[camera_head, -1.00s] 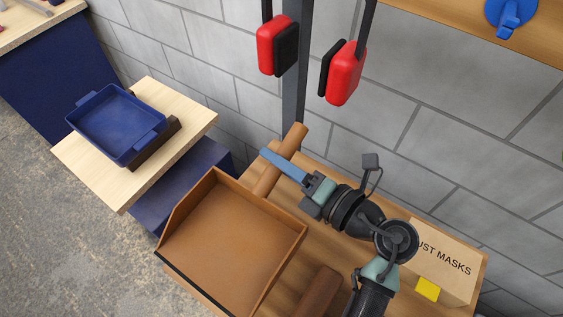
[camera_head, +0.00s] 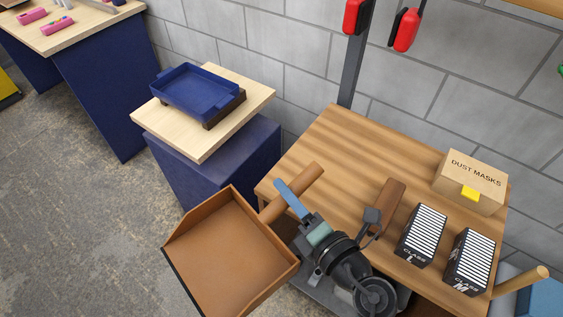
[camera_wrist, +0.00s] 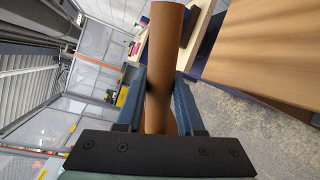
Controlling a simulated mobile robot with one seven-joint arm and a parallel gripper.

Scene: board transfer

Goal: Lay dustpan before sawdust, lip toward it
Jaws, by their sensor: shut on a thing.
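The brown dustpan (camera_head: 232,250) hangs in the air beyond the bench's left front corner, its open tray facing up. Its dark lip runs along the lower-left side, away from my gripper. My gripper (camera_head: 285,191) is shut on the round brown handle, which points to the upper right. In the wrist view, the handle (camera_wrist: 163,45) runs between the two blue fingers of my gripper (camera_wrist: 160,85); the pan is hidden there. I cannot make out a distinct sawdust pile; the grey floor (camera_head: 80,220) shows only tan mottling.
A blue tray (camera_head: 198,92) stands on a pale-topped blue cabinet (camera_head: 205,150). Open floor lies at the left.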

